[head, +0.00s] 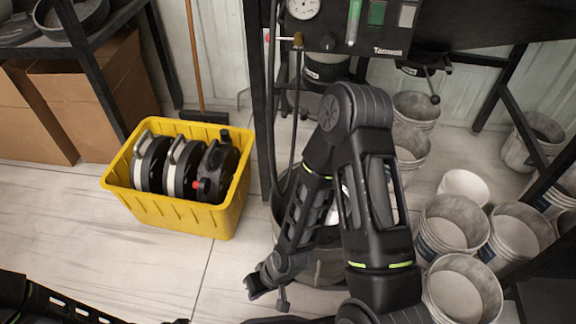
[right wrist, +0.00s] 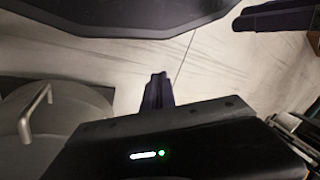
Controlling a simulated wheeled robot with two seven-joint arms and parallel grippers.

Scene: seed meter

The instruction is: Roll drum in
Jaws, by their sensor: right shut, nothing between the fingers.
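Several black drums with pale handles (head: 153,163) stand on edge side by side in a yellow crate (head: 170,212); the rightmost has a red part. My right gripper (head: 265,286) is low, right of the crate and in front of a grey bin (head: 328,268). My right arm hides much of the bin. In the right wrist view the gripper (right wrist: 158,92) is shut and empty, with pale floor beyond. A grey round body with a metal handle (right wrist: 36,108) shows at its left. Only part of my left arm shows at the lower left; its gripper is not clear in view.
A black panel with a gauge (head: 303,8) stands at the top on dark legs. Several grey buckets (head: 452,222) crowd the right. Cardboard boxes (head: 90,95) and a broom (head: 203,115) are behind the crate. Floor before the crate is clear.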

